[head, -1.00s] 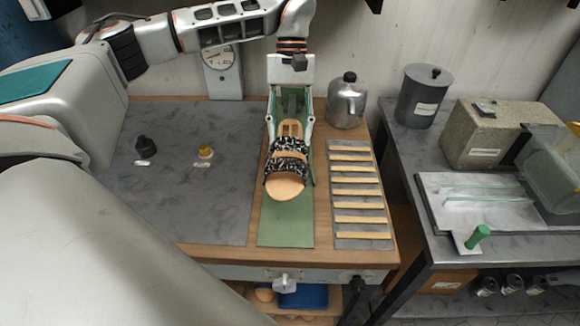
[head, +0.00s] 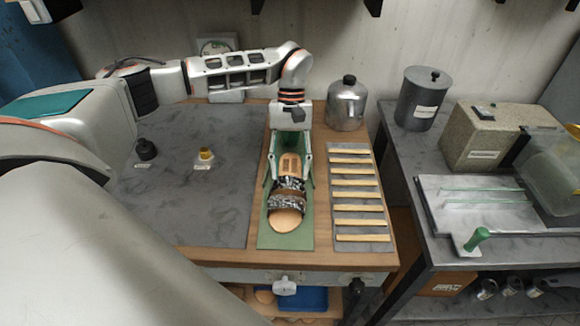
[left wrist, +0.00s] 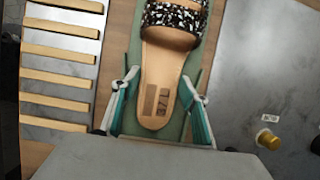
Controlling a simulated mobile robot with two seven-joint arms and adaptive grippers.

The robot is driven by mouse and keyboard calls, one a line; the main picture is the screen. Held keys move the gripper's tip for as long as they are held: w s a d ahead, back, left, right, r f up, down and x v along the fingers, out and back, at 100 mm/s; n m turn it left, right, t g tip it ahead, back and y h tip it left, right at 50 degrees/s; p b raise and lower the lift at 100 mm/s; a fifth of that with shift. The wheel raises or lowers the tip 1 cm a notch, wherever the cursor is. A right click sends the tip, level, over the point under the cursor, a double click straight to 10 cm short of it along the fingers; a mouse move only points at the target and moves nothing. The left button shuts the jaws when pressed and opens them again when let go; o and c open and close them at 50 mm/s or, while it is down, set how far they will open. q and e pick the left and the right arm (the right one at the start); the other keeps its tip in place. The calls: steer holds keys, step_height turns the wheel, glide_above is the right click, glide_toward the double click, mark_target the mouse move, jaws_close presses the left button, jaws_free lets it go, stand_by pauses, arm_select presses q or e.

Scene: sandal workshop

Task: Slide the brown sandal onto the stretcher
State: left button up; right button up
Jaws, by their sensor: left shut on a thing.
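A sandal (head: 287,213) with a tan insole and black-and-white speckled straps is over the green mat (head: 262,237), its toe toward the table's front edge. I cannot tell whether it touches the mat. My left gripper (head: 290,180) points down at its heel end, shut on it. In the left wrist view the fingers (left wrist: 157,100) flank the heel of the sandal (left wrist: 165,60), which bears a dark mark and a number. I cannot make out a separate stretcher; part of the mat is hidden by the sandal. My right gripper is not in view.
A grey board with several wooden strips (head: 357,195) lies right of the mat. A black knob-like piece (head: 146,148) and a yellow one (head: 205,155) stand on the dark grey sheet at left. A metal canister (head: 346,105) stands behind. A second bench (head: 440,240) is at right.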

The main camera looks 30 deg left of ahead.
arm_select(q)
steer(key=o, duration=1.2)
steer(key=v, duration=1.2)
steer(key=shift+s+f, duration=0.1)
